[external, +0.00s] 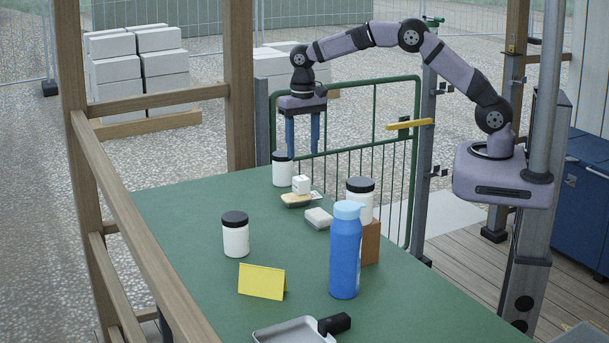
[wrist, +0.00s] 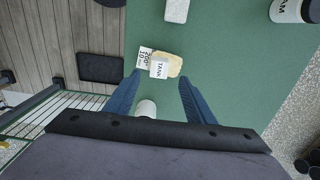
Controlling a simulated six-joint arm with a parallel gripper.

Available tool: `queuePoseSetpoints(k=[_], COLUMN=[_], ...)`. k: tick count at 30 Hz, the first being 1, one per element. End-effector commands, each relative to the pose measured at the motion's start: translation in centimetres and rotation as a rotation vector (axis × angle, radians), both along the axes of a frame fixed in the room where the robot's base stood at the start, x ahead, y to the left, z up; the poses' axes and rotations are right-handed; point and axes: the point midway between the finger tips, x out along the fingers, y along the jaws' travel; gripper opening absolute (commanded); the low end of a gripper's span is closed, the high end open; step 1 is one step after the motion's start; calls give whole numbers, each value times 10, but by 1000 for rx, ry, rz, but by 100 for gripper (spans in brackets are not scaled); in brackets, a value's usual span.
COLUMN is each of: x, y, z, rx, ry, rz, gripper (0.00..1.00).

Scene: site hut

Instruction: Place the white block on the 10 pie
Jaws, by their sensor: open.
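A small white block (external: 301,184) sits on top of a pale yellow, pie-like piece (external: 295,200) towards the far end of the green table. In the wrist view the block (wrist: 159,69) shows dark lettering and lies over the yellow piece (wrist: 174,66). A small printed card (wrist: 144,56) reading "200" and "10" is beside the piece. My gripper (external: 302,153) is open and empty above the block, fingers pointing down. In the wrist view the block appears between the fingertips (wrist: 160,78), with no contact seen.
A pale slab (external: 318,217) lies nearer the camera. Black-lidded white jars stand behind (external: 283,170), at left (external: 235,236) and at right (external: 360,196), the last on a brown block (external: 371,241). A blue bottle (external: 345,255), yellow card (external: 262,282) and grey tray (external: 292,331) occupy the front.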

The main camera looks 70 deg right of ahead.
Motion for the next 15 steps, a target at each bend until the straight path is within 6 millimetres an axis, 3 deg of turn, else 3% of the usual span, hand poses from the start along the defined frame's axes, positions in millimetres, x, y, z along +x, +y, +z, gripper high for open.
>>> queuePoseSetpoints(k=[6,15], x=[0,-7], y=[0,0], z=[17,21], rx=[0,0], ry=[0,1], rz=[0,21], gripper=[49,49])
